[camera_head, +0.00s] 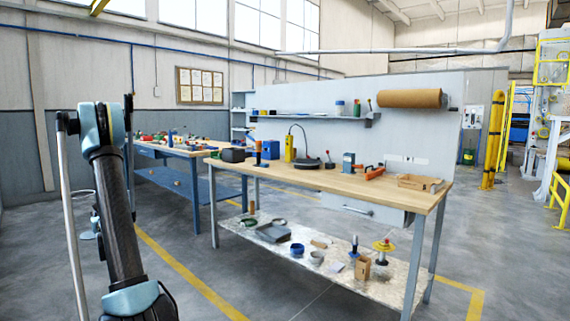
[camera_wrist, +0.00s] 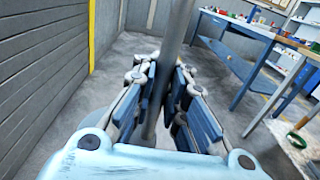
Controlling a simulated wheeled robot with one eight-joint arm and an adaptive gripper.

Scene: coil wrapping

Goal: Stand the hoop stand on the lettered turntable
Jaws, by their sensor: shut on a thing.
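My gripper (camera_wrist: 165,95) is shut on a grey pole (camera_wrist: 181,30) in the wrist view. My gripper cannot be made out there. I cannot pick out the lettered turntable in either view.
A wooden-topped workbench (camera_head: 330,182) with tools and a lower shelf (camera_head: 290,270) stands at centre. A blue-legged bench (camera_head: 190,152) is behind it; it also shows in the wrist view (camera_wrist: 236,62). A thin ring and disc (camera_head: 87,235) show partly behind my arm. The floor (camera_head: 260,303) in front is clear.

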